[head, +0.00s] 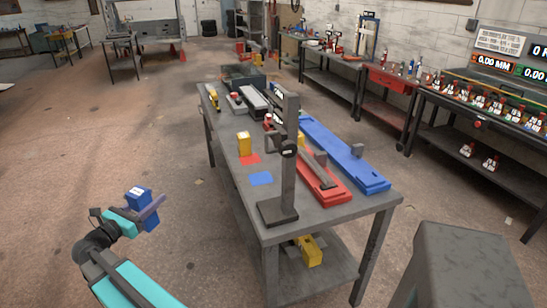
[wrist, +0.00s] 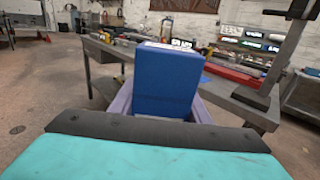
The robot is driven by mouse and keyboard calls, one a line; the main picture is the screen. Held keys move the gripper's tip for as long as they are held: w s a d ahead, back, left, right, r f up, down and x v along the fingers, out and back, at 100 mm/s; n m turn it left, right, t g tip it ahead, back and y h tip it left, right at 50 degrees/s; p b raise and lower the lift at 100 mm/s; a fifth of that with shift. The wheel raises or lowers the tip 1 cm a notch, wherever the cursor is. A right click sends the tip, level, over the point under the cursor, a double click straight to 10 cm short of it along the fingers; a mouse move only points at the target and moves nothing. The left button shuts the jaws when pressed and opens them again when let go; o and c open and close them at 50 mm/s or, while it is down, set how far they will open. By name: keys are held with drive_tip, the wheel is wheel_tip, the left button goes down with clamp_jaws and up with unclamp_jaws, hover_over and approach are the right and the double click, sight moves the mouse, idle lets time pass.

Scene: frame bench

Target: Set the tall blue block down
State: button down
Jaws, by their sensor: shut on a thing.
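The tall blue block (head: 139,195) is held between the jaws of my gripper (head: 150,210), to the left of the bench and out over the floor. In the wrist view the blue block (wrist: 167,80) fills the middle, held between the purple fingers of my gripper (wrist: 166,104). The block looks close to upright in the wrist view. My gripper is shut on it. A flat blue square (head: 261,178) lies bare on the bench top (head: 236,183). A red square (head: 250,159) lies just behind it.
A yellow block (head: 244,143) stands by the red square. A grey upright stand (head: 289,160) rises at the bench's near end, right of the blue square. Long red (head: 325,187) and blue (head: 345,155) rails lie to the right. Open floor surrounds my gripper.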

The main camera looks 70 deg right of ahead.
drive_tip(key=s+d+r+m+g+y+p, duration=0.1)
drive_tip(key=s+d+r+m+g+y, duration=0.1)
drive_tip(key=s+d, duration=0.7)
drive_tip(key=s+d+r+m+g+y+p, duration=0.1)
drive_tip(key=s+d+m+g, duration=0.3)
drive_tip(key=s+d, duration=0.5)
drive_tip(key=s+d+r+m+g+y+p, duration=0.1)
drive_tip(key=s+d+g, duration=0.5)
drive_tip(key=s, duration=1.1)
drive_tip(key=d+r+m+y, duration=0.1)
drive_tip(key=d+r+y, duration=0.1)
drive_tip(key=d, duration=0.2)
drive_tip(key=shift+m+y+p, duration=0.3)
drive_tip(key=shift+m, duration=0.1)
drive_tip(key=shift+f, duration=0.1)
wheel_tip(320, 180, down, 6)
drive_tip(key=b, duration=0.5)
drive_tip(key=shift+f, duration=0.2)
drive_tip(key=shift+f+b, duration=0.3)
drive_tip(key=shift+f, duration=0.3)
drive_tip(key=c, duration=0.9)
unclamp_jaws()
drive_tip(key=shift+f, duration=0.15)
